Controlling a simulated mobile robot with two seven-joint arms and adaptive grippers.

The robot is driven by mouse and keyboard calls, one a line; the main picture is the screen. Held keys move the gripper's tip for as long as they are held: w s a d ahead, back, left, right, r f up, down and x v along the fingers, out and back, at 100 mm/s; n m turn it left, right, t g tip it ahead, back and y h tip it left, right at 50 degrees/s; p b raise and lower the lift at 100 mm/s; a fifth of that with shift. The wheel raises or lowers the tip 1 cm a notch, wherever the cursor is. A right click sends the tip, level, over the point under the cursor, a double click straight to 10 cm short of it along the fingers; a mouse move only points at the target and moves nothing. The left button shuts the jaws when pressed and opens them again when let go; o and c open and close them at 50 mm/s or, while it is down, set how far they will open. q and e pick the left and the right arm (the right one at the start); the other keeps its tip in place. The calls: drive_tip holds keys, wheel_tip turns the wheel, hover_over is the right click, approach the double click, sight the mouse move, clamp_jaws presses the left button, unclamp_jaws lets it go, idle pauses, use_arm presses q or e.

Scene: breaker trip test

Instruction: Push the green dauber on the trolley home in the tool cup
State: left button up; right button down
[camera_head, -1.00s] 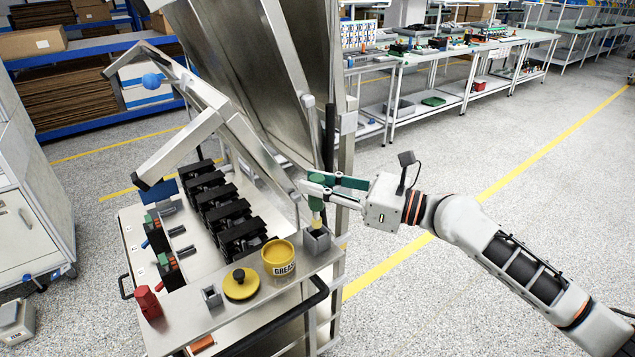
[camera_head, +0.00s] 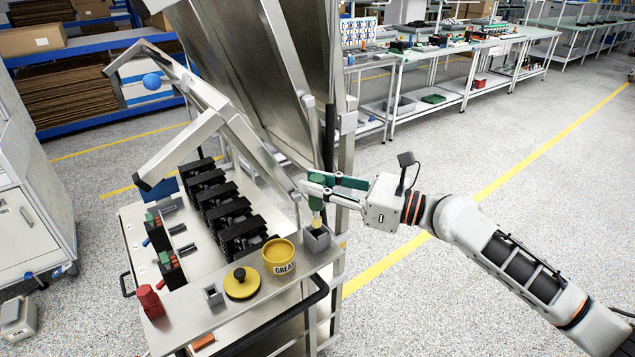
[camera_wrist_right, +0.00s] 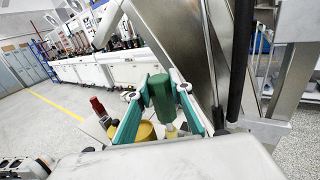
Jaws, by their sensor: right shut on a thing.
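The green dauber (camera_head: 316,191) is upright in my right gripper (camera_head: 322,186), which is shut on its green handle. In the right wrist view the dauber (camera_wrist_right: 162,98) stands between the two teal fingers of the gripper (camera_wrist_right: 160,100). Its pale yellow lower end points down into the mouth of the grey square tool cup (camera_head: 317,241) on the trolley's near right corner. How deep the tip sits in the cup is hidden by the cup wall. My left gripper is not in view.
A yellow grease tub (camera_head: 279,256), a yellow lid (camera_head: 241,283) with a black knob, a small grey holder (camera_head: 212,296) and a red object (camera_head: 150,301) stand along the trolley shelf (camera_head: 190,316). Black breakers (camera_head: 232,224) stand behind. A metal frame and panel rise beside the cup.

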sight(318, 207)
drive_tip(key=shift+p, duration=0.35)
drive_tip(key=shift+f, duration=0.35)
drive_tip(key=shift+f+b, duration=1.95)
drive_tip(key=shift+f, duration=0.75)
drive_tip(key=c, duration=1.7)
unclamp_jaws()
drive_tip(key=v, duration=1.2)
